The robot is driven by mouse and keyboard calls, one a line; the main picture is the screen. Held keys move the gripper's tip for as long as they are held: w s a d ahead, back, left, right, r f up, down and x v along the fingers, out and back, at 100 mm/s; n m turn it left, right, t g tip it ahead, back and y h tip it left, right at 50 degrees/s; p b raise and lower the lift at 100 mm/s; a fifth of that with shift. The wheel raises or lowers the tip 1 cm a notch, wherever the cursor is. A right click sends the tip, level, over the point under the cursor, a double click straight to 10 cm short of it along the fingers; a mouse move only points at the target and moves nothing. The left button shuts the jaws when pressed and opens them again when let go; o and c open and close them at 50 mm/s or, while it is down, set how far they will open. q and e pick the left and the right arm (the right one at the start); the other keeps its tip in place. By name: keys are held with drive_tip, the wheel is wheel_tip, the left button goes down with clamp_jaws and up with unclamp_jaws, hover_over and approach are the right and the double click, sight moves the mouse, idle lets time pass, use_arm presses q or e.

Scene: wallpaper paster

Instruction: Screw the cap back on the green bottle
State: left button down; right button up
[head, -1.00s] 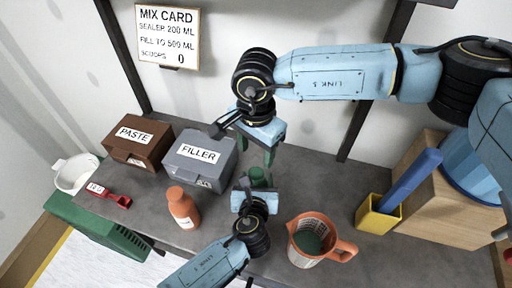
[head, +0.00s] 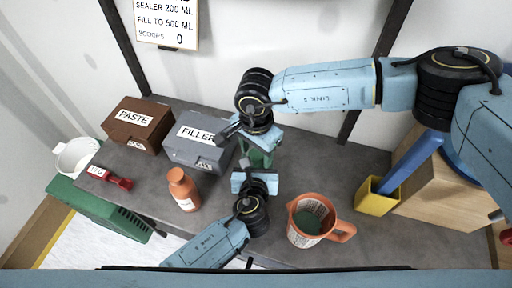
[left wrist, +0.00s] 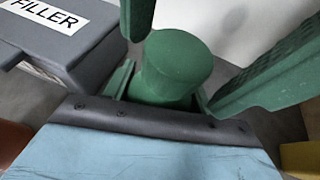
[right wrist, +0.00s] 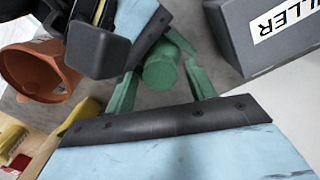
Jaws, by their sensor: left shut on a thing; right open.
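The green bottle is held upright between my grippers; its round green top (left wrist: 172,62) shows in the left wrist view and also in the right wrist view (right wrist: 160,66). In the head view it is mostly hidden, with a bit of green (head: 258,157) showing. My left gripper (head: 254,172) is shut on the bottle from the front. My right gripper (head: 258,152) is open just above, its green fingers on both sides of the top, as the right wrist view (right wrist: 160,85) shows. I cannot tell where the cap meets the bottle, or whether it is seated.
An orange bottle (head: 183,190) stands left of my left gripper. A grey FILLER box (head: 190,150) and brown PASTE box (head: 135,128) stand behind left. An orange measuring jug (head: 311,225) and yellow holder (head: 374,202) are at right. A red-handled tool (head: 112,180) and white bowl (head: 75,156) lie left.

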drive_tip(key=c, duration=1)
drive_tip(key=m, duration=0.7)
drive_tip(key=o, duration=1.1)
drive_tip(key=shift+c, duration=0.2)
drive_tip(key=shift+s, duration=0.1)
wheel_tip(320, 180, up, 4)
drive_tip(key=shift+r, duration=0.25)
drive_tip(key=shift+c, duration=0.3)
